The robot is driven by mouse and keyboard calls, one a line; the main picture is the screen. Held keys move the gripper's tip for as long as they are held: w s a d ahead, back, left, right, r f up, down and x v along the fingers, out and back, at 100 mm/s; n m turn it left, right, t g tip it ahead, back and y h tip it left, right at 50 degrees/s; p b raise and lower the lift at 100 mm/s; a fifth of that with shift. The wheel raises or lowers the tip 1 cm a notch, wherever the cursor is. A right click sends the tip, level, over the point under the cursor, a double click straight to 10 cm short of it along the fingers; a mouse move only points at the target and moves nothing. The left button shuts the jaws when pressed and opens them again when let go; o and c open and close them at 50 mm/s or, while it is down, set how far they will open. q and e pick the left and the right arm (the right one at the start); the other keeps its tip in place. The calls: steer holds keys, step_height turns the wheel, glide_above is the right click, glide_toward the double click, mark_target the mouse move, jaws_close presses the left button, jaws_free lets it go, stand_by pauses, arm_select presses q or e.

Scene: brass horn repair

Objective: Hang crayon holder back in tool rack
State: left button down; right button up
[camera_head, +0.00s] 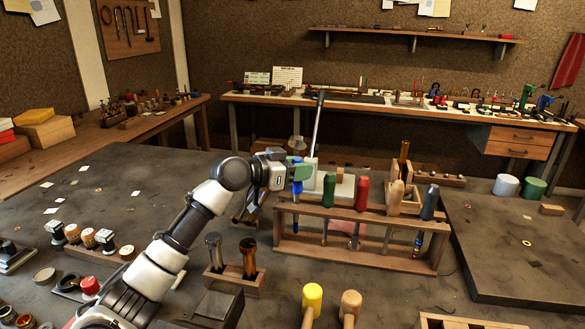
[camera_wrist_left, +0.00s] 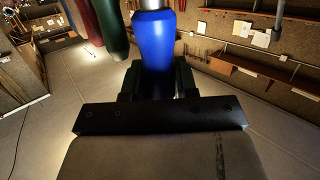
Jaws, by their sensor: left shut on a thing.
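My left gripper (camera_head: 301,174) is shut on a blue-handled tool, probably the crayon holder (camera_head: 297,188). Its blue body also shows between the fingers (camera_wrist_left: 155,85) in the left wrist view, with a pale metal collar above (camera_wrist_left: 155,40). The wooden tool rack (camera_head: 360,216) stands on the table. The held tool is upright at the rack's left end. I cannot tell whether it sits in a slot. A green-handled tool (camera_head: 329,190), a red-handled one (camera_head: 362,193), a wooden-handled one (camera_head: 396,194) and a dark blue-grey one (camera_head: 430,203) stand in the rack. My right gripper is out of view.
A small wooden block (camera_head: 235,282) with two upright tools stands in front of the rack's left end. Yellow (camera_head: 312,295) and tan (camera_head: 350,300) mallet heads lie at the front. A wooden holder (camera_head: 404,197) stands behind the rack. The dark table at left (camera_head: 120,180) has free room.

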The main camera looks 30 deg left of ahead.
arm_select(q)
steer(key=shift+d+f, duration=0.4)
steer(key=shift+f, duration=0.4)
steer(key=shift+s+a+f+b, duration=0.15)
steer(key=shift+a+f+b, duration=0.1)
steer(key=shift+f+b, duration=0.25)
steer(key=shift+s+a+f+b, duration=0.15)
steer(key=shift+a+f+b, duration=0.05)
steer(key=shift+f+b, duration=0.25)
steer(key=c, duration=0.8)
jaws_free()
steer(key=shift+r, duration=0.2)
steer(key=shift+r, duration=0.1)
